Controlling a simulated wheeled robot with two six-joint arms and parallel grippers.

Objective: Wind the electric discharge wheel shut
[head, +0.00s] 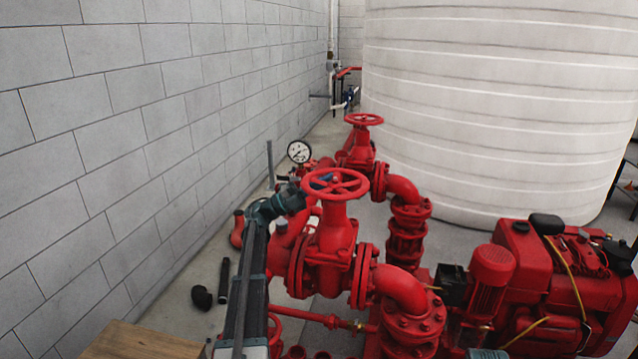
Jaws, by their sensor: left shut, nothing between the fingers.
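A red handwheel (350,187) sits on top of the near red gate valve (334,236), in the middle of the head view. A second red handwheel (363,119) tops a similar valve farther back. No label shows which one is the electric discharge wheel. My left arm comes up from the bottom, and my left gripper (319,183) is at the left side of the near wheel. Its dark fingers are shut on nothing and reach in at the rim; whether they touch it I cannot tell.
A pressure gauge (299,152) stands just behind my left wrist. A grey block wall (130,150) runs along the left. A big white tank (490,110) fills the back right. A red engine (540,280) and red elbow pipes (405,290) crowd the right.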

